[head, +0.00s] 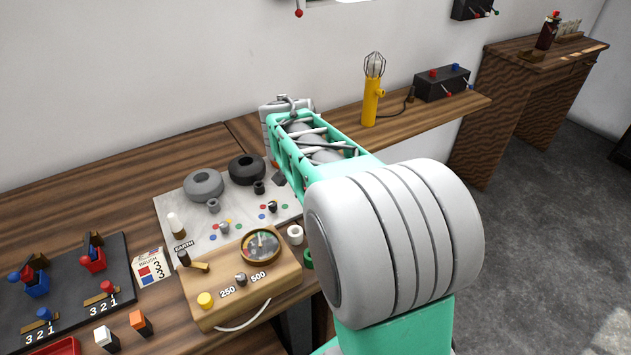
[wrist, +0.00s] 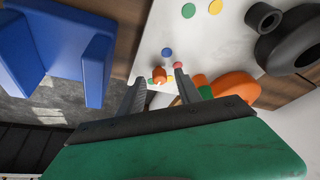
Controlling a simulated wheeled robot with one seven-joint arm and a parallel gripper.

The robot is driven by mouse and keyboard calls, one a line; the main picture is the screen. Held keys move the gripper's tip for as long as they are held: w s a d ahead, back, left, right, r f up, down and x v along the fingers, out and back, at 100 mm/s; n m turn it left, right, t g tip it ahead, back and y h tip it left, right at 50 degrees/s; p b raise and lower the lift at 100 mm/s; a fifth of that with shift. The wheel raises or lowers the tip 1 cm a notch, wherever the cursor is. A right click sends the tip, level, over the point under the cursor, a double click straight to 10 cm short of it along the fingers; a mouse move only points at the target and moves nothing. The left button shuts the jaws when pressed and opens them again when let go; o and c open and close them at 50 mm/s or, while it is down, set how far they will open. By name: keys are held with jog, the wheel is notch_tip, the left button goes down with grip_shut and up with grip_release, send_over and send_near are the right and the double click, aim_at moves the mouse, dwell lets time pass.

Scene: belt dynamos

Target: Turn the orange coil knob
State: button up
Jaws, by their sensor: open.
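The small orange knob (wrist: 158,75) shows in the wrist view on the white panel (wrist: 225,42), near the larger orange coil (wrist: 232,86). My gripper (wrist: 161,79) is open, with one finger on each side of the knob in the picture. A gap shows on both sides of the knob. I cannot tell whether the fingertips reach down to its level. The orange coil is partly covered by the right finger and a small green part.
A black coil (wrist: 291,44) and its dark knob (wrist: 262,18) sit right of the gripper. A blue block (wrist: 55,50) stands at the left. In the head view, a wooden meter box (head: 207,300) and a grey coil (head: 203,184) are left of my arm.

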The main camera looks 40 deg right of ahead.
jog(key=v, duration=0.7)
jog(key=shift+r, duration=0.4)
jog(key=shift+s, duration=0.1)
